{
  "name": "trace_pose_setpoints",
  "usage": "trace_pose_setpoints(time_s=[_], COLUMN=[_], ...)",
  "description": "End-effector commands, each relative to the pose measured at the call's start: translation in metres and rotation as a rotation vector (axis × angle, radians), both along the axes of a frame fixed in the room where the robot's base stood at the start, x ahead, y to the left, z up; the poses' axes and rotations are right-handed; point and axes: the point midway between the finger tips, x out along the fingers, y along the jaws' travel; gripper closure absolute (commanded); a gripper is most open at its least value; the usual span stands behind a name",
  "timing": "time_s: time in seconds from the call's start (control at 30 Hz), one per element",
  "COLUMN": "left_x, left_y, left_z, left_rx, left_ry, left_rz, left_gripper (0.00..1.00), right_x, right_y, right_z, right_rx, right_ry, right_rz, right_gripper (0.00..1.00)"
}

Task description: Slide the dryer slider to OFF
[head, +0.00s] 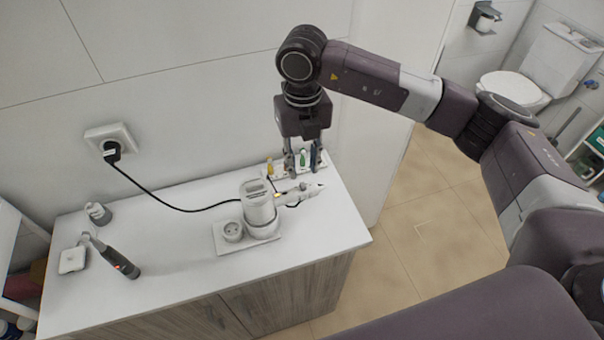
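A white appliance that looks like the dryer (260,205) stands on a white base plate on the cabinet top. A light-coloured arm or nozzle extends from it to the right, and a small orange spot shows near that joint. I cannot make out the slider or its setting. My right gripper (302,172) points down just above and behind this extension. Its fingers look apart, with nothing seen held between them. I cannot tell whether it touches the dryer. My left gripper is out of view.
A black cord (165,202) runs from the wall socket (113,140) to the dryer. Small bottles, including a yellow one (269,166), stand behind the gripper. A dark handheld device (118,260) and a small white box (72,260) are at the left. The front counter (185,275) is clear.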

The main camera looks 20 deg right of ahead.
Motion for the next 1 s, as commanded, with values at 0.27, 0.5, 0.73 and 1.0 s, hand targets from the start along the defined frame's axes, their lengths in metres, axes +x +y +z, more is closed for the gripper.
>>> trace_pose_setpoints(time_s=[0.27, 0.5, 0.73, 1.0], left_x=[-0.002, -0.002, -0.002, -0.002], left_y=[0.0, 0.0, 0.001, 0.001], left_z=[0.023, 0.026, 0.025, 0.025], left_rx=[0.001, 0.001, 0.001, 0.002], left_ry=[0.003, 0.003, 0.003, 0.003], left_rz=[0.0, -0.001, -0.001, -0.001], left_gripper=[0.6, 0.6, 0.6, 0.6], right_x=[-0.001, 0.0, 0.0, 0.0], right_y=[0.0, 0.001, 0.001, 0.001], right_z=[-0.04, -0.055, -0.056, -0.055], right_rx=[0.002, 0.004, 0.004, 0.004], right_ry=[0.004, 0.0, 0.0, 0.0], right_rz=[0.0, 0.003, 0.003, 0.003], right_gripper=[0.73, 0.73, 0.78, 1.0])
